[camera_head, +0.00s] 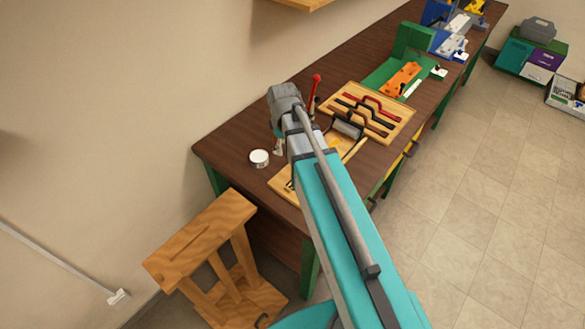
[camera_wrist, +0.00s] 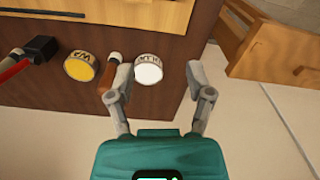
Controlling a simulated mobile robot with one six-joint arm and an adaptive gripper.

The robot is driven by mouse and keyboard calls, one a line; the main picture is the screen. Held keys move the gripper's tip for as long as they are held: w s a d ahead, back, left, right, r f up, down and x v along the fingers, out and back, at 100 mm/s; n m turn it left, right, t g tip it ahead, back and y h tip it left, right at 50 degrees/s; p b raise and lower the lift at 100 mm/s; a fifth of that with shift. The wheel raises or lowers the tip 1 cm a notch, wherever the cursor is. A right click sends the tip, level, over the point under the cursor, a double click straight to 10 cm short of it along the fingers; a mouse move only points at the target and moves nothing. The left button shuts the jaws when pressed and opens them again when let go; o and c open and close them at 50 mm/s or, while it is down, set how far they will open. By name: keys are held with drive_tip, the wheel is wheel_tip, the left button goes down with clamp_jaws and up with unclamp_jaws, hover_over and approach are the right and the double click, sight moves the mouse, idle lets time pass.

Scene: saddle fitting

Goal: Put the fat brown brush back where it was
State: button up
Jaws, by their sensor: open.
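In the wrist view, my gripper (camera_wrist: 158,72) is open, with nothing between its fingers that I can see. In the head view, my arm hides the brush and most of the gripper; the white tin (camera_head: 259,157) shows left of the wrist.
A red-handled tool with a black head (camera_wrist: 40,50) lies left of the tins. The bench (camera_head: 222,140) also carries a wooden board (camera_head: 400,112) with red and black straps and a green stand (camera_head: 410,45). A wooden stand (camera_head: 205,235) is on the floor beside the bench's near end.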

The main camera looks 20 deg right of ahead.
drive_tip(key=s+m, duration=0.9)
drive_tip(key=s, duration=0.1)
drive_tip(key=shift+a, duration=0.15)
drive_tip(key=shift+f, duration=0.1)
wheel_tip(320, 180, down, 2)
drive_tip(key=shift+b, duration=1.1)
